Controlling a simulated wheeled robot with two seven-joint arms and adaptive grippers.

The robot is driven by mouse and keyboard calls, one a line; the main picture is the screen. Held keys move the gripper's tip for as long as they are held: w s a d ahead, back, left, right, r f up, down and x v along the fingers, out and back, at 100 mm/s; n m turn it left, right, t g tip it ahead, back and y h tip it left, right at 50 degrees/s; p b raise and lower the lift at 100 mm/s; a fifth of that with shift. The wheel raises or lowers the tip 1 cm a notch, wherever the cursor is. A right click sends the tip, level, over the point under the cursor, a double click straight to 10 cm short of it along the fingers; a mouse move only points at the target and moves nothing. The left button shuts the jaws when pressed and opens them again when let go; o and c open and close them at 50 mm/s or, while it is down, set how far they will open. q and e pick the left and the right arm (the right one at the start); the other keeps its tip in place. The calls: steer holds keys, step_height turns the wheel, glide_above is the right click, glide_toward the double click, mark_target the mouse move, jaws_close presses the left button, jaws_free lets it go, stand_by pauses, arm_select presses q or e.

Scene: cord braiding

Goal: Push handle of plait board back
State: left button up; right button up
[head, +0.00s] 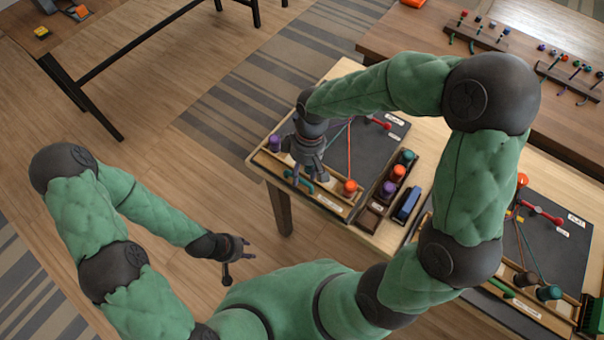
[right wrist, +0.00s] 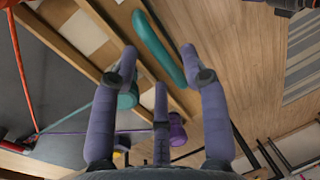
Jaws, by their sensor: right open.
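The plait board (head: 368,150), a dark slab with cords in a wooden frame, lies on the table at centre. Its teal handle (head: 299,184) is a rounded bar at the front edge. My right gripper (head: 300,172) is over that front edge, pointing down and partly hiding the handle. In the right wrist view the handle (right wrist: 158,45) shows just beyond the open fingers (right wrist: 160,72); nothing is held, and I cannot tell whether they touch it. A teal bobbin (right wrist: 120,100) is close behind the left finger. My left gripper (head: 229,268) hangs over the floor, away from the board.
A purple bobbin (head: 274,143) and an orange bobbin (head: 350,187) stand at the board's front rail. A dark tray (head: 374,207) with bobbins stands beside it. A second board (head: 555,250) lies at right, partly behind my right arm.

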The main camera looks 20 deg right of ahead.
steer(key=shift+f, duration=0.35)
steer(key=shift+c, duration=0.3)
jaws_close()
steer(key=shift+w+d+p, duration=0.3)
steer(key=shift+w+d, duration=0.45)
steer(key=shift+d, duration=0.2)
steer(key=shift+w+d+p, duration=0.3)
steer(key=shift+w+d, duration=0.4)
steer(key=shift+d, duration=0.2)
steer(key=shift+c, duration=0.4)
jaws_free()
steer(key=shift+o, duration=0.7)
steer(key=shift+w+d, duration=0.1)
